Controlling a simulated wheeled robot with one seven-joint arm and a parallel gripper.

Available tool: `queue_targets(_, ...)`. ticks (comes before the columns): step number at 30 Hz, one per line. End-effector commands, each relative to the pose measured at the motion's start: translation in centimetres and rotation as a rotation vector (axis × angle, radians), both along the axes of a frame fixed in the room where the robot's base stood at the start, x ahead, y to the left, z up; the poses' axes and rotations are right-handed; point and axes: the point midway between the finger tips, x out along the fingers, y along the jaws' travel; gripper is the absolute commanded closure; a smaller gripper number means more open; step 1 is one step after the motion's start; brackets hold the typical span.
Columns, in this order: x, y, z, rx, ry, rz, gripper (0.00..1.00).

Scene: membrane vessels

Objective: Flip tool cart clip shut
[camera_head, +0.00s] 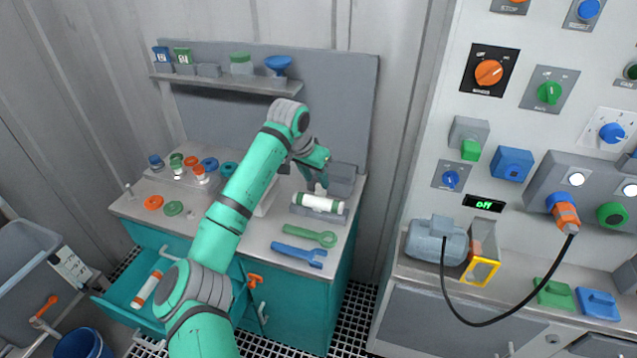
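A teal bench cabinet (312,312) with a grey worktop stands in the middle. An orange latch-like piece (254,280) sits on its front, partly beside my arm. A grey cart or bin (22,258) at the far left has another orange lever (46,307) near it. I cannot tell which orange piece is the clip, or whether either is shut. My gripper (320,189) points down just above a white cylinder with green ends (319,203), far from both orange pieces. Its fingers are too small to read, and I cannot tell whether it touches the cylinder.
An open drawer (118,302) holds a white and orange cylinder (147,289). A green wrench (310,236) and a blue wrench (299,254) lie on the worktop. A blue bucket (82,344) stands at the lower left. A control panel with a hanging cable (445,290) is at right.

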Motion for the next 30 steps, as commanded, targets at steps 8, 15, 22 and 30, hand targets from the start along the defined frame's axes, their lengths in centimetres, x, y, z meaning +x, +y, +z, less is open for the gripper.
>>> queue_targets(8,0.9,-0.6,-2.7,0.0,0.0,0.0,0.63)
queue_targets(15,1.1,-1.1,-3.0,-0.001,-0.002,-0.004,0.63)
queue_targets(22,1.0,-1.0,-2.9,-0.001,-0.002,-0.004,0.92)
queue_targets(30,1.0,-0.8,-3.0,-0.002,-0.004,-0.001,1.0)
